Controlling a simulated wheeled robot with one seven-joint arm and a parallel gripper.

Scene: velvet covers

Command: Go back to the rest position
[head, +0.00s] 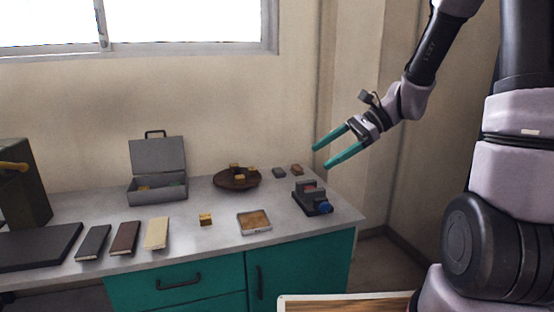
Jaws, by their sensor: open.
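My gripper (322,156) shows in the head view at the right of centre, in the air above the right end of the workbench. Its two teal fingers are spread apart and point left and slightly down. Nothing is between them. A dark device with a blue knob (313,198) stands on the bench below the fingers, apart from them.
The grey bench top (195,235) holds an open grey case (158,185), a round brown dish (228,183) with small blocks, a shallow square tray (254,222), a small yellow block (205,219) and flat covers (125,238). The air around my gripper is clear.

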